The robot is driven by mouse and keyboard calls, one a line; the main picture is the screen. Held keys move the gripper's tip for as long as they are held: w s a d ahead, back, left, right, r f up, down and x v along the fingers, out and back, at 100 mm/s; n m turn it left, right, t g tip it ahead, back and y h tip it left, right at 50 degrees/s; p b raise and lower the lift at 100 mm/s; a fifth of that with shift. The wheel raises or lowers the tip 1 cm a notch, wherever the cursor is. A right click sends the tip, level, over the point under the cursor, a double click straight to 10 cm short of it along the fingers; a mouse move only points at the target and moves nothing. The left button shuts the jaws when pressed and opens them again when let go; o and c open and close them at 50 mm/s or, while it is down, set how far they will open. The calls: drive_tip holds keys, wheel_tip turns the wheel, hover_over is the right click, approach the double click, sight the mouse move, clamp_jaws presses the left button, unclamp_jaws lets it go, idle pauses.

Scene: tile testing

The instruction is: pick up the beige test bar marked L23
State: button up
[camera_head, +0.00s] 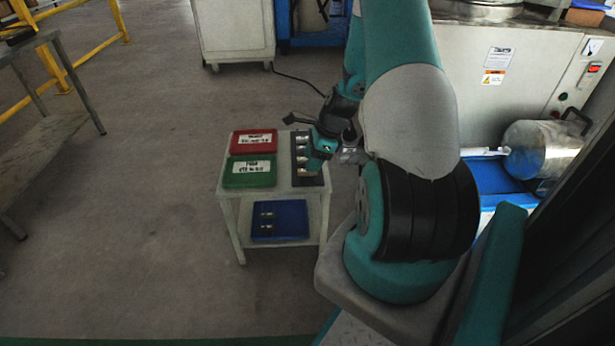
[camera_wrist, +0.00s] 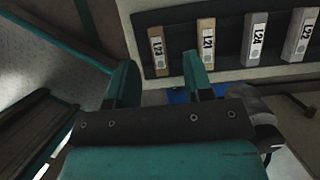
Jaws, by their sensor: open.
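Several test bars lie in a row on a dark rack (camera_wrist: 181,62) in the wrist view. From the left are a tan bar (camera_wrist: 157,60), a beige bar (camera_wrist: 204,32), a greyer bar (camera_wrist: 254,50) and a pale bar (camera_wrist: 301,45). Their labels stand sideways and are small; the third seems to read L23, but I cannot be sure. My gripper (camera_wrist: 161,72) is open and empty. Its right finger overlaps the lower end of the second bar; its left finger is left of the first bar. In the head view my gripper (camera_head: 318,168) is over the dark rack (camera_head: 312,181), hiding part of the row.
The rack lies on a small white cart (camera_head: 283,198). A red box (camera_head: 254,147) and a green box (camera_head: 249,180) stand left of the rack. A blue tray (camera_head: 291,226) with small items is on the lower shelf. Floor left of the cart is clear.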

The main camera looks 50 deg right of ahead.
drive_tip(key=b+x, duration=0.1)
drive_tip(key=x, duration=0.2)
drive_tip(key=shift+s+f, duration=0.1)
drive_tip(key=shift+f, duration=0.05)
clamp_jaws()
